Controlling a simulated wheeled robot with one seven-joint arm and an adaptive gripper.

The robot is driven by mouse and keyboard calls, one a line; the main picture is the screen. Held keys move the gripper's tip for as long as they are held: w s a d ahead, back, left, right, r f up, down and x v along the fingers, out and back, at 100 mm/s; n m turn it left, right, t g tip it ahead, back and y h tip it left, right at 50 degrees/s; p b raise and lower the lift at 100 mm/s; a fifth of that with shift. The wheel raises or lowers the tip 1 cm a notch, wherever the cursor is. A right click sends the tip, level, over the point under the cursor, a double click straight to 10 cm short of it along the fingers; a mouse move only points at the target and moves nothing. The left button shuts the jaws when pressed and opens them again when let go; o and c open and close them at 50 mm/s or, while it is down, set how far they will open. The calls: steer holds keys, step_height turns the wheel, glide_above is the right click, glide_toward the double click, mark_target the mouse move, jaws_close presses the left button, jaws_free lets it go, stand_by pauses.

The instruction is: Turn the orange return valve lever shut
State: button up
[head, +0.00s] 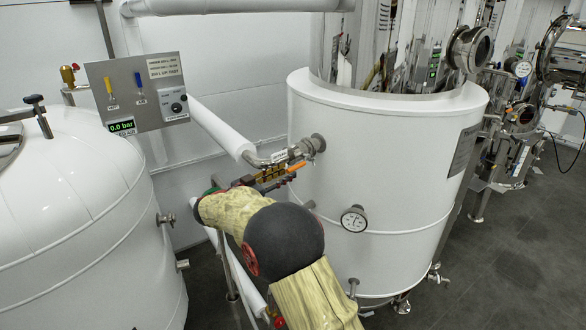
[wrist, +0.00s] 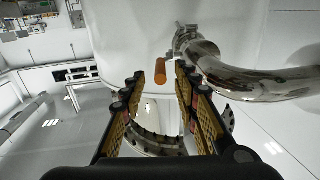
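The orange return valve lever (head: 297,167) sits by the steel pipe joint on the side of the large white tank, in the head view. In the wrist view the orange lever (wrist: 160,70) shows as a short orange cylinder beside the curved steel pipe. My gripper (wrist: 160,80) is open, with its two fingers on either side of the lever in the picture. I cannot tell whether the lever is between the pads or just beyond the tips. In the head view my gripper (head: 270,181) is close to the lever, partly hidden by my arm.
A white domed tank (head: 85,220) is at left. A control panel (head: 138,92) reads 0.0 bar. The curved steel pipe (wrist: 245,80) lies close to the right finger.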

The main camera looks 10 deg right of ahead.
mark_target(303, 163)
steer(key=shift+p+x, duration=0.35)
steer(key=shift+x, duration=1.85)
steer(key=c, duration=0.8)
jaws_close()
